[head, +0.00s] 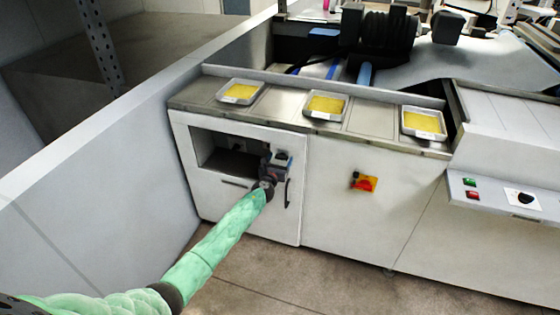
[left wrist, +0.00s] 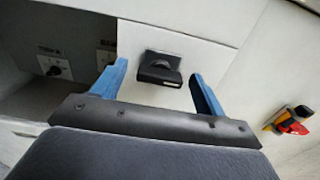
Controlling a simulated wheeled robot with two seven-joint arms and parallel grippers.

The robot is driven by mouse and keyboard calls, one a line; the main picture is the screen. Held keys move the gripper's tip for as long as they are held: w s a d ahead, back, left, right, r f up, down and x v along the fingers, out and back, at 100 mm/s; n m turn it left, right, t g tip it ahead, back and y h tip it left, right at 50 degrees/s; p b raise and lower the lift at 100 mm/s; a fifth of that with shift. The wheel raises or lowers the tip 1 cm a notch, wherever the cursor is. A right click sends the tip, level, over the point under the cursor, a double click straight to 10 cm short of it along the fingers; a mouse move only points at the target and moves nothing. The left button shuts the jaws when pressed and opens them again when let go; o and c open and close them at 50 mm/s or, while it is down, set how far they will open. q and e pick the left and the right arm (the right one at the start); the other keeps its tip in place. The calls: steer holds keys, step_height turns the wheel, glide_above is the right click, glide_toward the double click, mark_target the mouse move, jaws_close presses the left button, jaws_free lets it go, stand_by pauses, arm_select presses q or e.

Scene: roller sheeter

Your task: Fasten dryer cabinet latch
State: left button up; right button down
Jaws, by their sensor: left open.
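The dryer cabinet (head: 240,207) is a white front panel at the left end of the machine, with a dark rectangular opening in its upper part. The latch (left wrist: 160,68) is a black knob on a dark plate, on the white panel right of the opening. In the head view the latch (head: 282,157) is partly hidden by my gripper. My left gripper (head: 275,168) is at the latch, open. In the left wrist view its blue fingers (left wrist: 160,72) stand apart on either side of the knob, with nothing held. I cannot tell whether they touch it. My right gripper is out of view.
A dark vertical handle (head: 288,192) is below the latch. A red and yellow switch (head: 364,182) sits on the panel to the right. Several trays with yellow contents, one at the left (head: 240,92), stand on the ledge above. A grey wall (head: 90,200) runs along the left.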

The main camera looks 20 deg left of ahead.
arm_select(q)
steer(key=shift+w, duration=0.25)
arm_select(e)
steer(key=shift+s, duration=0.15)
arm_select(q)
steer(key=shift+d, duration=0.1)
steer(key=c, duration=1)
